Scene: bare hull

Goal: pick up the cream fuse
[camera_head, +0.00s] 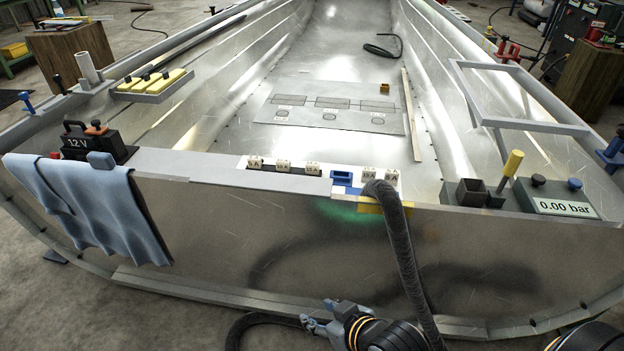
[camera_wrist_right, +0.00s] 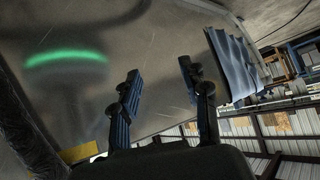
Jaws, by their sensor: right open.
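Several small cream blocks, such as one at the left end (camera_head: 255,162) and one on the right (camera_head: 369,174), sit in a row on a pale strip on top of the near hull wall. I cannot tell which of them is the cream fuse. A blue block (camera_head: 342,175) sits between them. My right gripper (camera_head: 314,312) is open and empty, low in front of the wall and well below the row. In the right wrist view its two fingers (camera_wrist_right: 160,72) stand apart with only the wall and background between them. My left gripper is out of view.
A blue cloth (camera_head: 95,205) drapes over the left end, beside a 12 V battery (camera_head: 88,142). A pressure gauge box (camera_head: 562,207) stands at the right.

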